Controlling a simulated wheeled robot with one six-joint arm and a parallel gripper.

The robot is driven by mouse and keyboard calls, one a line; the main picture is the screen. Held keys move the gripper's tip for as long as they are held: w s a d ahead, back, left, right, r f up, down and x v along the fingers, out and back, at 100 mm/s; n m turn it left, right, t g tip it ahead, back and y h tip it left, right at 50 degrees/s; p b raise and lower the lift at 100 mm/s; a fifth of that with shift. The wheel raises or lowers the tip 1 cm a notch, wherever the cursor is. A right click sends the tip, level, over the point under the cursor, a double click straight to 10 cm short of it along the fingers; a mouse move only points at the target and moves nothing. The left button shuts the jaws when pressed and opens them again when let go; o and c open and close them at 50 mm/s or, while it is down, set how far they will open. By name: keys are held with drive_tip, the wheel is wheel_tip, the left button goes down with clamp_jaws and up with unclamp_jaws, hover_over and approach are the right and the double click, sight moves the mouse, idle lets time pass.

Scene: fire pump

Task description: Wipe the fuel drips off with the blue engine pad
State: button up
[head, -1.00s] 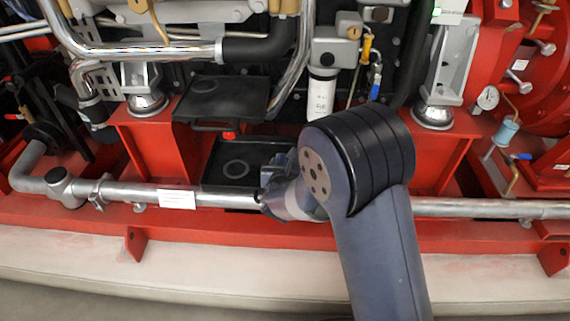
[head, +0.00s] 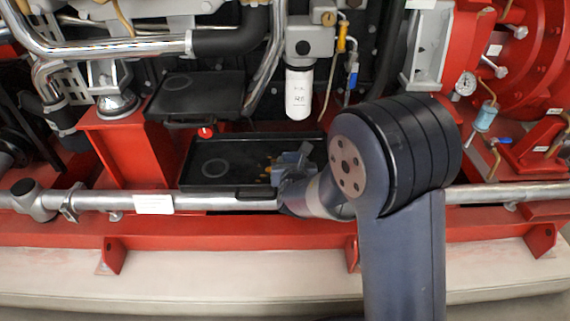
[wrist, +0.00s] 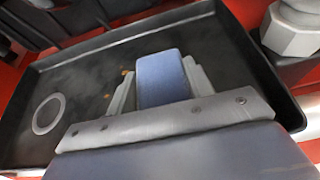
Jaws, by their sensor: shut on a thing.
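A shallow black tray (head: 225,182) sits low in the engine frame and fills most of the wrist view (wrist: 75,70). Small orange-brown drips (wrist: 107,97) lie on its floor, left of my gripper, and a few show in the head view (head: 268,166). My gripper (wrist: 161,70) is shut on the blue pad (wrist: 163,80), with a grey finger on each side. In the head view my gripper (head: 290,168) is over the right part of the tray. The pad's underside is hidden, so I cannot tell whether it touches the floor. The pad may cover other drips.
A second black tray (head: 197,95) is above and left, with a red knob (head: 205,132) below it. A silver pipe (head: 230,200) runs along the tray's front. A white filter (head: 299,92) hangs above the tray. A ring mark (wrist: 48,114) is on the tray's left floor.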

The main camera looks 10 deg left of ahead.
sight(266, 168)
drive_tip(key=shift+d+r, duration=0.1)
drive_tip(key=shift+r, duration=0.1)
drive_tip(key=shift+s+a+r+p, duration=0.15)
drive_tip(key=shift+a+p, duration=0.2)
drive_tip(key=shift+a, duration=0.5)
drive_tip(key=shift+s+a+p, duration=0.25)
drive_tip(key=shift+a+p, duration=0.05)
drive_tip(key=shift+a, duration=0.65)
drive_tip(key=shift+s+a+p, duration=0.2)
drive_tip(key=shift+a+p, duration=0.05)
drive_tip(key=shift+a, duration=0.65)
drive_tip(key=shift+s+a+p, duration=0.25)
drive_tip(key=shift+a+p, duration=0.05)
drive_tip(key=shift+a, duration=0.65)
drive_tip(key=shift+w+a+r, duration=0.1)
drive_tip(key=shift+w+a, duration=0.1)
drive_tip(key=shift+w, duration=0.95)
drive_tip(key=shift+w+d+b, duration=0.15)
drive_tip(key=shift+d+b, duration=0.7)
drive_tip(key=shift+w+d+r+b, duration=0.1)
drive_tip(key=shift+w+d, duration=0.1)
drive_tip(key=shift+d, duration=0.7)
drive_tip(key=shift+w+d+r+b, duration=0.15)
drive_tip(key=shift+w+d, duration=0.1)
drive_tip(key=shift+d, duration=0.65)
drive_tip(key=shift+w+d+r+b, duration=0.1)
drive_tip(key=shift+w+d, duration=0.1)
drive_tip(key=shift+d, duration=0.7)
